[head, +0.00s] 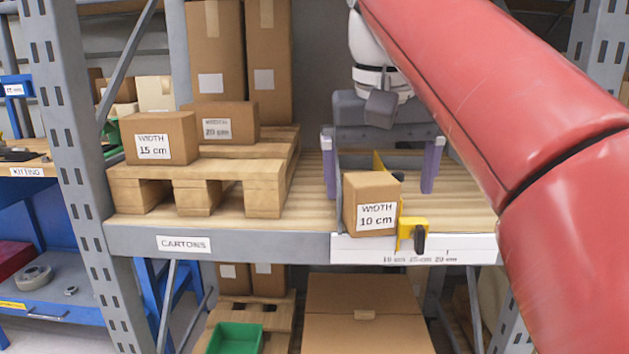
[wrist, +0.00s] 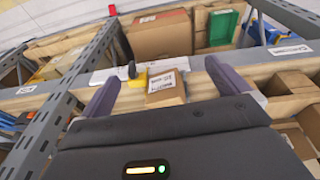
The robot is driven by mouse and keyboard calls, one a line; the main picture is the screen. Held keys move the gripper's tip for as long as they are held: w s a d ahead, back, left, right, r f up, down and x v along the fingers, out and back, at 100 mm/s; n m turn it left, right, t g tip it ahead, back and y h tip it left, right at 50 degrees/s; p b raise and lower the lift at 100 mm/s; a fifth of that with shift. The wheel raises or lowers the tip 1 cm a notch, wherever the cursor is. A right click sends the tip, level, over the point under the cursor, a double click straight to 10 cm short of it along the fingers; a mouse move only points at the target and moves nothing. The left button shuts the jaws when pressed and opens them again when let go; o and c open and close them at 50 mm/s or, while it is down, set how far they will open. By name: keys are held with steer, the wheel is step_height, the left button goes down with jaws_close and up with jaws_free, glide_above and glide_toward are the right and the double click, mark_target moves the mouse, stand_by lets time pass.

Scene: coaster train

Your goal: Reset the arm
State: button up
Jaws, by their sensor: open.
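My gripper (head: 382,165) is open and empty above the shelf, with its two purple-grey fingers spread wide apart and pointing down. In the wrist view the fingers (wrist: 158,82) frame a small carton between them in the picture. This carton, labelled "WIDTH 10 cm" (head: 371,190), stands at the shelf's front edge, nearer the head camera than my gripper. It also shows in the wrist view (wrist: 164,99). I see no contact between the fingers and the carton. My red arm covers the right side of the head view.
A yellow stop (head: 413,229) with a dark knob sits right of the carton on a white scale strip (head: 350,250). A wooden pallet (head: 150,178) on the left bears the "15 cm" carton (head: 160,138) and "20 cm" carton (head: 228,122). Tall cartons (head: 268,50) stand behind. A grey upright (head: 70,130) is left.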

steer(key=s+d+f+t, duration=0.1)
steer(key=s+f, duration=0.3)
steer(key=f, duration=0.5)
steer(key=s+d+f+t, duration=0.1)
steer(key=s+d+f, duration=0.2)
steer(key=f, duration=0.7)
steer(key=s+d+f+t, duration=0.1)
steer(key=s+d+f, duration=0.2)
steer(key=f, duration=0.7)
steer(key=shift+s+y, duration=0.4)
steer(key=shift+s, duration=0.5)
steer(key=shift+d, duration=0.1)
